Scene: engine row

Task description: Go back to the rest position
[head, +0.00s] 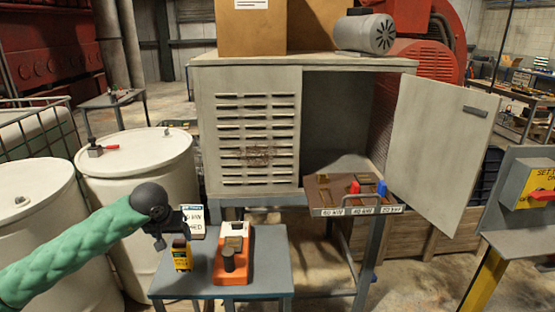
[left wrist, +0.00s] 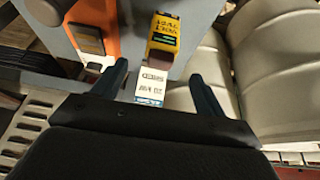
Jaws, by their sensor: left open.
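My left gripper (head: 175,236) is above the left side of a small grey table (head: 270,284). In the left wrist view, its two dark fingers (left wrist: 159,72) stand apart with nothing clamped between them. A yellow device with a dark label (head: 182,256) shows just below the gripper; in the left wrist view it (left wrist: 164,36) lies beyond the fingertips. A white printed card (left wrist: 152,84) shows between the fingers in that view. My right gripper is not in view.
An orange device (head: 248,268) sits beside the yellow one. A vented grey cabinet (head: 240,90) stands behind, its door (head: 440,150) open to the right. A brown tray (head: 350,188) with red and blue pieces juts out below the opening. White drums (head: 140,185) stand close on the left.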

